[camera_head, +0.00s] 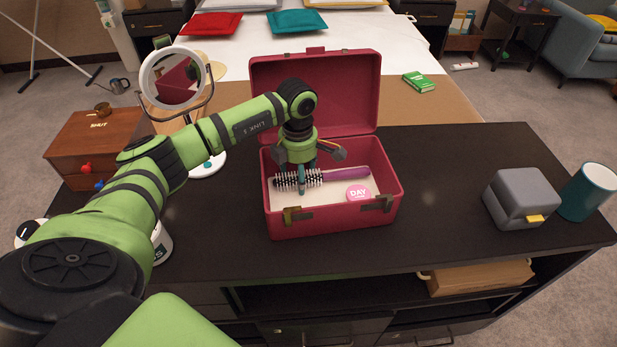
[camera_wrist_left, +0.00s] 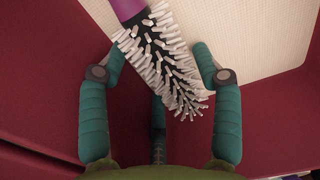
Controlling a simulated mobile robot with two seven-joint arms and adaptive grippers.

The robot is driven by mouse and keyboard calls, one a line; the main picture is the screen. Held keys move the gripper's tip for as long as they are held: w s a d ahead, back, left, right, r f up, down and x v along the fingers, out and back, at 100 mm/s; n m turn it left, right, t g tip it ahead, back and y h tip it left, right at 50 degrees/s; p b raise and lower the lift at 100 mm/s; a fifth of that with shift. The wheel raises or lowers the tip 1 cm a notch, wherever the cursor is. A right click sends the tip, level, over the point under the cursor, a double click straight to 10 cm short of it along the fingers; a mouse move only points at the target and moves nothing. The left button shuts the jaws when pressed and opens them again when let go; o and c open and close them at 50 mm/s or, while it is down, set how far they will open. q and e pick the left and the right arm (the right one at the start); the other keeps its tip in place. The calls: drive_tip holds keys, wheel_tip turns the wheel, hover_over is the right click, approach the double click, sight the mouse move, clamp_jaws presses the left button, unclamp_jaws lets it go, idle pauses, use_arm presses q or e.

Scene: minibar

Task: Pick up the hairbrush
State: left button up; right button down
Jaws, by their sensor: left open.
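The hairbrush (camera_head: 346,173) has a purple handle and a dark head with white bristles. It lies in the open red case (camera_head: 330,222), on a cream inner surface, with its handle to the right. My left gripper (camera_head: 303,178) reaches down into the case over the bristled head, fingers spread. In the left wrist view the bristles of the hairbrush (camera_wrist_left: 165,60) show between the open teal fingers of the left gripper (camera_wrist_left: 160,62). The fingers do not close on it; I cannot tell whether any finger touches it. My right gripper is not in view.
A pink round item marked DAY (camera_head: 358,193) lies beside the handle in the case. The raised lid (camera_head: 345,80) stands behind. A round mirror (camera_head: 175,78) is left; a grey box (camera_head: 520,198) and teal cup (camera_head: 588,190) stand right. The dark counter (camera_head: 440,190) between is clear.

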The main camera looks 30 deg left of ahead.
use_arm(q)
drive_tip(key=c, duration=0.9)
drive_tip(key=shift+r, duration=0.1)
